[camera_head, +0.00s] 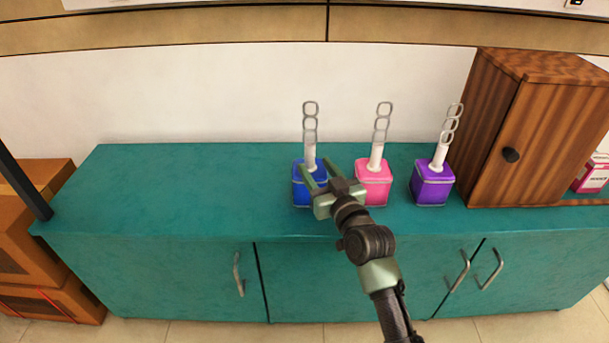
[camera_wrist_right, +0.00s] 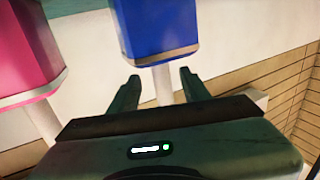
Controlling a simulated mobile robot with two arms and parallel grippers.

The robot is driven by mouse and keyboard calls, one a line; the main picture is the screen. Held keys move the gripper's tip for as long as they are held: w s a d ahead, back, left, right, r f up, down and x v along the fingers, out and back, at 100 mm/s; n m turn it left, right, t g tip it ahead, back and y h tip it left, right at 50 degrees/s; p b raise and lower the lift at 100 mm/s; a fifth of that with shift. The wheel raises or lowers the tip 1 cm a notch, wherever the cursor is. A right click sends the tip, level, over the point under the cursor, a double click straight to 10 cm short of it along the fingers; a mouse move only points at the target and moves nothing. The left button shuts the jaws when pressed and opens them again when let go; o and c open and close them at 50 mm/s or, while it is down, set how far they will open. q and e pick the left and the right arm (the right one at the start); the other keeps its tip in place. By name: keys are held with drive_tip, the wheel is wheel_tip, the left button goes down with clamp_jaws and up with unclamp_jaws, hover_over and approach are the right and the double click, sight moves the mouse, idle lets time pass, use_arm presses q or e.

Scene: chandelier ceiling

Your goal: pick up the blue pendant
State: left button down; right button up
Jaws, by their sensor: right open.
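The blue pendant (camera_head: 301,190) stands on the teal cabinet, with a white stem and a chain of grey links rising from its blue block. My right gripper (camera_head: 316,166) is open at the pendant, its fingers hiding part of the block. In the right wrist view, the blue block (camera_wrist_right: 160,28) is at the top, and its white stem shows between the open fingers (camera_wrist_right: 160,77). I cannot tell whether either finger touches it. My left gripper is not in view.
A pink pendant (camera_head: 373,184) and a purple pendant (camera_head: 433,187) stand to the right on the teal cabinet (camera_head: 180,190). A brown wooden cabinet (camera_head: 545,140) stands at the right end. The teal top is clear to the left. A white wall (camera_head: 200,95) is behind.

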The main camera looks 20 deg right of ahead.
sight(312, 162)
drive_tip(key=shift+w+a, duration=0.1)
drive_tip(key=shift+w, duration=0.8)
drive_tip(key=w, duration=0.1)
drive_tip(key=w+b, duration=0.1)
drive_tip(key=w, duration=0.1)
drive_tip(key=shift+w+a+b, duration=0.25)
drive_tip(key=shift+a+b, duration=0.05)
drive_tip(key=shift+b, duration=0.05)
drive_tip(key=shift+w, duration=0.75)
drive_tip(key=shift+w+r, duration=0.1)
drive_tip(key=shift+w, duration=0.05)
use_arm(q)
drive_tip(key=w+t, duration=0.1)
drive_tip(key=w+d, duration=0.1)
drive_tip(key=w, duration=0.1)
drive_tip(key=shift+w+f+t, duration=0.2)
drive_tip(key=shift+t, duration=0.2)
use_arm(e)
drive_tip(key=shift+c, duration=0.4)
clamp_jaws()
